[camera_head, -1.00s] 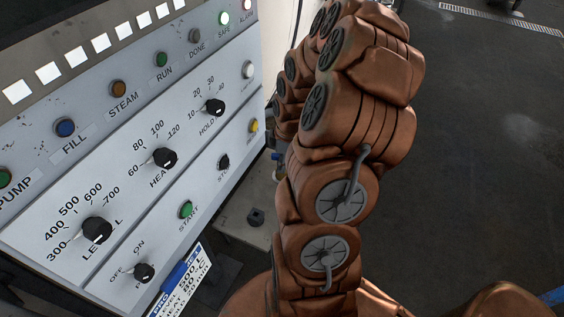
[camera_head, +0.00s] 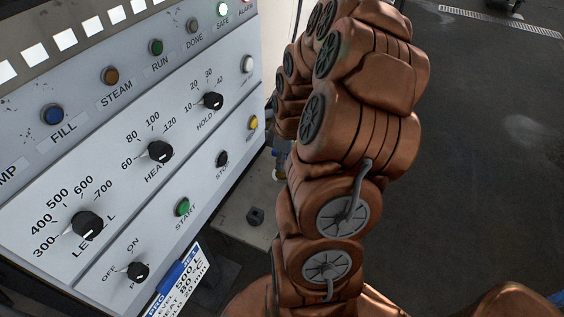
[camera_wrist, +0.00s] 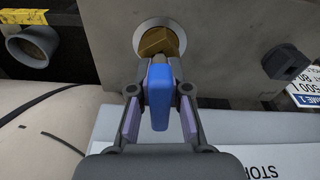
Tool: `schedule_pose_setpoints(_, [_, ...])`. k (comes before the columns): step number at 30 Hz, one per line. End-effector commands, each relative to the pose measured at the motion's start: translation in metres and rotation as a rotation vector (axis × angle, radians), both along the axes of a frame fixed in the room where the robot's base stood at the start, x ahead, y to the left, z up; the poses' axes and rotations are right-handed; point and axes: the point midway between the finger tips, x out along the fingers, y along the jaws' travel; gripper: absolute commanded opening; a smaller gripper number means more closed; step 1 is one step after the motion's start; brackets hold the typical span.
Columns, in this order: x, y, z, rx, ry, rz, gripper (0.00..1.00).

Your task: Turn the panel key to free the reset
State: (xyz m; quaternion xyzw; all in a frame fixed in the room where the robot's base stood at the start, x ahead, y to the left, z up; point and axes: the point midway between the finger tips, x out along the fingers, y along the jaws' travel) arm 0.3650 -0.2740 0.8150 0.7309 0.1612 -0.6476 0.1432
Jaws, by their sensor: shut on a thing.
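In the wrist view my gripper (camera_wrist: 159,92) is shut on a blue handle (camera_wrist: 159,95), which stands between its two fingers. Behind the handle is a brass fitting (camera_wrist: 161,41) in a round pale collar. I cannot tell whether this handle is the panel key. The control panel (camera_head: 120,195) fills the left of the head view. It carries a black OFF/ON knob (camera_head: 138,271), a green START button (camera_head: 183,207), a black STOP button (camera_head: 222,159) and a yellow button (camera_head: 253,122) with an unreadable label. My gripper is hidden in the head view.
Black LEVEL (camera_head: 88,225), HEAT (camera_head: 160,152) and HOLD (camera_head: 213,101) knobs sit on the panel. A tag (camera_head: 180,284) hangs at its lower edge. A grey pipe end (camera_wrist: 32,45) is left of the brass fitting. Floor at right is open.

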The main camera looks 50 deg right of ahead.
Motion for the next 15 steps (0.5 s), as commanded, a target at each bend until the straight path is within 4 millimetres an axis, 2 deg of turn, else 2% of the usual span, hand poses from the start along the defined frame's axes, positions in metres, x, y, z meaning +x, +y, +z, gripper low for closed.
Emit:
schedule_pose_setpoints(8, [0.0001,-0.0001,-0.0001,0.0,0.0,-0.004,0.0])
schedule_pose_setpoints(15, [0.0,-0.0003,-0.0027,-0.001,0.001,-0.103,0.0])
